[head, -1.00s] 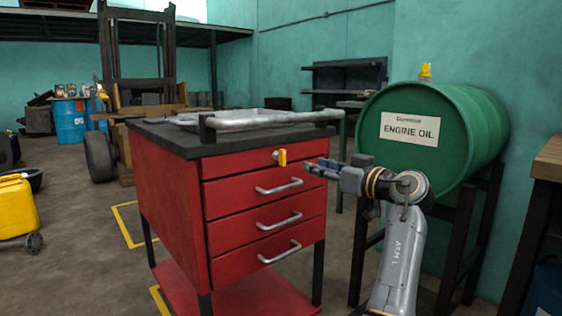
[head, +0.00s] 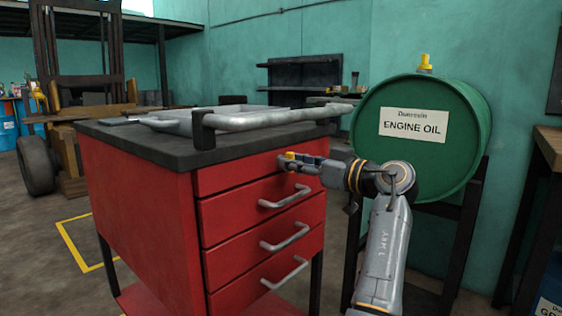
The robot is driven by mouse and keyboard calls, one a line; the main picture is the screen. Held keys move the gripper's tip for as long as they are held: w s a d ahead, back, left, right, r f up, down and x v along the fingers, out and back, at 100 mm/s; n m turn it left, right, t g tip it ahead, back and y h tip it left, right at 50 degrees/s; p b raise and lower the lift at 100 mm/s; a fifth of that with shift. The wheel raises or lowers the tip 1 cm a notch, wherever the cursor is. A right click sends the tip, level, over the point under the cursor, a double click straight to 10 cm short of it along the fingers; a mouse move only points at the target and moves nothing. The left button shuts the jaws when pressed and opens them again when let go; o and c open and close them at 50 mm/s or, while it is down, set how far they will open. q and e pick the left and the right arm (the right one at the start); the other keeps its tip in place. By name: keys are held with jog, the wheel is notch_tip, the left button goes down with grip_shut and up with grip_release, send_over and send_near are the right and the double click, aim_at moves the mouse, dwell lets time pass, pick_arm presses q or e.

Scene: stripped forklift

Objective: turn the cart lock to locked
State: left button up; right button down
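The red tool cart (head: 140,210) stands in front of me with a dark top and several drawers. The cart lock is a small yellow knob (head: 290,155) on the front of the top drawer.
A grey push handle (head: 265,121) runs along the cart top. Silver drawer handles (head: 285,197) stick out below the lock. A green engine oil drum (head: 415,165) lies on a dark stand at right, behind my arm. A wooden bench (head: 550,150) stands at the right edge.

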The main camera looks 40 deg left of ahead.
dwell(0.3)
pick_arm(q)
grip_shut()
jog(key=shift+r, duration=0.1)
